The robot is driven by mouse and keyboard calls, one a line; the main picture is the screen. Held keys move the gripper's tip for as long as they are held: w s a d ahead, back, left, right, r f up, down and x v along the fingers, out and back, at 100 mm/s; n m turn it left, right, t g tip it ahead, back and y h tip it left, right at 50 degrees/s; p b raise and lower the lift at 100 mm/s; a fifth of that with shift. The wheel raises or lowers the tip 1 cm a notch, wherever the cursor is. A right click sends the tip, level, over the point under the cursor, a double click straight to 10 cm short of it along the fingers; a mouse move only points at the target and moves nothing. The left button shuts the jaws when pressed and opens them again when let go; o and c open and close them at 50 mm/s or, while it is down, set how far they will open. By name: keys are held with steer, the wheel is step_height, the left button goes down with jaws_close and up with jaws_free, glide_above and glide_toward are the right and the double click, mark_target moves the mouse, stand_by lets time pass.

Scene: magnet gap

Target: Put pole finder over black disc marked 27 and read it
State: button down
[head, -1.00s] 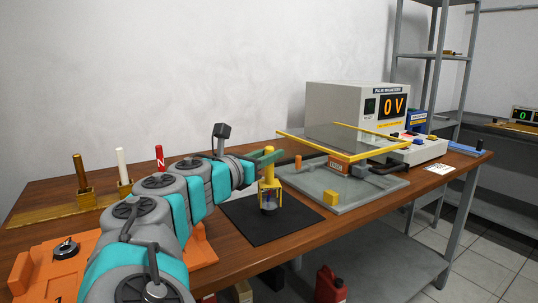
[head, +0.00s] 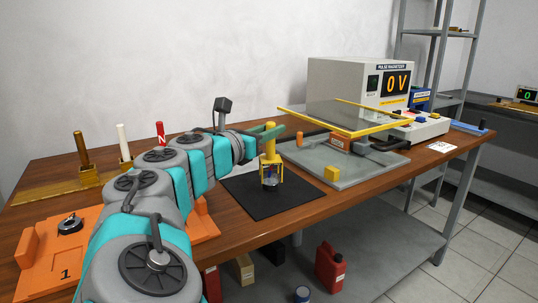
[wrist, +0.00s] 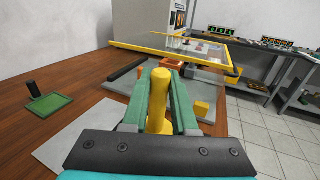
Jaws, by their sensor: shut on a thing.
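My gripper (head: 271,130) is shut on the yellow handle of the pole finder (head: 270,159), a yellow frame with legs. The pole finder is upright over the black mat (head: 262,202), with a dark and silvery part low between its legs. I cannot tell whether its legs touch the mat. In the wrist view, the yellow handle (wrist: 158,100) stands between the green fingers of my gripper (wrist: 160,92). No black disc marked 27 can be made out; the space under the pole finder is too small to read.
A pulse magnetizer (head: 352,86) reading 0 V stands at the back. A raised clear guard with a yellow frame (head: 340,112) hangs over a grey plate (head: 345,170) right of the mat. An orange tray (head: 62,248) marked 1 and a rack with rods (head: 90,178) are at left.

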steer(key=shift+r, duration=0.1)
stand_by(0.5)
steer(key=shift+r+p, duration=0.3)
steer(key=shift+r, duration=2.65)
